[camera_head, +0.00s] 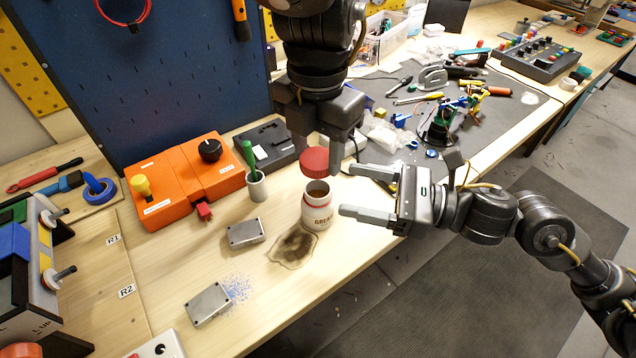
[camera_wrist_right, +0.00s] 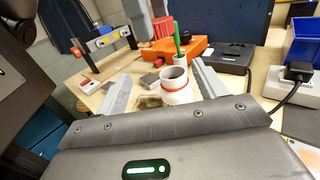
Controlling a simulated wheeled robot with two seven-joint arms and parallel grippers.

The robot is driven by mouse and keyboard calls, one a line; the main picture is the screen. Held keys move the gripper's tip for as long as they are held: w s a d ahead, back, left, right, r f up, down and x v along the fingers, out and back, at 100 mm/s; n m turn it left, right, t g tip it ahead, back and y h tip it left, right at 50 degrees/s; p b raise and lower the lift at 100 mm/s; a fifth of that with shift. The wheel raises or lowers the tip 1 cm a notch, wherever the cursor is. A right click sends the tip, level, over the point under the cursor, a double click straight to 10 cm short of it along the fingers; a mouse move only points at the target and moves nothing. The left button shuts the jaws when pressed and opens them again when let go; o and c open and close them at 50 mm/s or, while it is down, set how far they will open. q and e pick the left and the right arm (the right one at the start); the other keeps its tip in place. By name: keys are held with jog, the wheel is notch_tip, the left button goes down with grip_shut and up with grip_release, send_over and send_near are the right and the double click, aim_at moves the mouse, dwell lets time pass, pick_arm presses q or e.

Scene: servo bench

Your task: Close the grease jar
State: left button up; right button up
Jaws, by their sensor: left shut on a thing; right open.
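The grease jar (camera_head: 317,209) is white with a red band and stands upright and open on the wooden bench. Its open mouth also shows in the right wrist view (camera_wrist_right: 175,77). My left gripper (camera_head: 316,150) is shut on the red lid (camera_head: 315,161) and holds it just above the jar, apart from the mouth. The lid is partly visible in the right wrist view (camera_wrist_right: 163,27). My right gripper (camera_head: 352,190) is open, its fingers pointing at the jar from the right. In the right wrist view the jar appears between the fingertips, without clear contact.
A dark stain (camera_head: 293,247) lies left of the jar. Two metal blocks (camera_head: 245,233) (camera_head: 208,304) are farther left. A white cup (camera_head: 257,187) with a green tool stands behind, beside an orange box (camera_head: 185,180). The bench's front edge is close.

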aim_at(331, 210)
pick_arm(q)
jog(key=shift+w+f, duration=0.1)
jog(key=shift+w, duration=0.75)
jog(key=shift+s+r, duration=0.2)
jog(key=shift+s, duration=0.3)
jog(key=shift+w, duration=0.1)
pick_arm(e)
jog(key=f, duration=0.5)
jog(key=w+f, duration=0.1)
jog(key=f, duration=0.2)
jog(key=shift+f, duration=0.1)
jog(key=x, duration=0.7)
jog(key=shift+a, duration=0.2)
pick_arm(q)
jog(key=shift+f, duration=0.1)
pick_arm(e)
jog(key=c, duration=1.3)
pick_arm(q)
jog(key=shift+f, duration=2.45)
pick_arm(e)
jog(key=shift+o, duration=0.2)
